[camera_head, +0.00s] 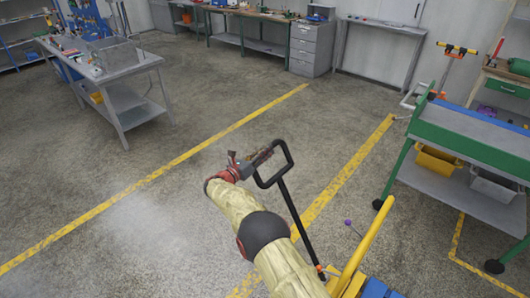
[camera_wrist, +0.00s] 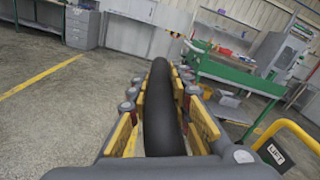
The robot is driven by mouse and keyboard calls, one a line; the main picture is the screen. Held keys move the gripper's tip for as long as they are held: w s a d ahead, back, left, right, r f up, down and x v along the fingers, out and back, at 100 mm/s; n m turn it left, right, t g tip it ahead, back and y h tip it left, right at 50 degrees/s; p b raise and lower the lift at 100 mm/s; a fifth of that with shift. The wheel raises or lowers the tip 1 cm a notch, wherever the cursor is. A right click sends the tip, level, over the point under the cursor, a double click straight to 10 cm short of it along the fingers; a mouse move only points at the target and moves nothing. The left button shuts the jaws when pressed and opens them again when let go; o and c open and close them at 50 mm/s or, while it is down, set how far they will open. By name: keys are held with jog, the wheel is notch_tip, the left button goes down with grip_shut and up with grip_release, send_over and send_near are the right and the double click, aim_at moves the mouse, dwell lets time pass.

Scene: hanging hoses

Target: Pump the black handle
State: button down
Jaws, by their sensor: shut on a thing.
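The black handle (camera_head: 285,158) is a loop at the top of a thin black rod (camera_head: 300,220). The rod leans and runs down to the right, to a blue and yellow unit (camera_head: 368,287) at the bottom edge. My gripper (camera_head: 258,158) is at the left side of the loop and shut on it. In the wrist view the handle (camera_wrist: 160,110) is a thick black bar between the yellow finger pads of my gripper (camera_wrist: 160,100). The rod's lower end is partly hidden by my arm.
A yellow bar (camera_head: 367,238) rises right of the rod; a "LIFT" label (camera_wrist: 277,154) shows beside it in the wrist view. A green and grey workbench (camera_head: 470,135) stands to the right. A grey table (camera_head: 125,65) stands at the left. The marked floor between is clear.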

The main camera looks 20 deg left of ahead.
jog(key=shift+r, duration=0.1)
jog(key=c, duration=1.6)
grip_release()
jog(key=shift+c, duration=0.2)
jog(key=v, duration=1.2)
jog(key=shift+p+v, duration=0.5)
jog(key=shift+v, duration=4)
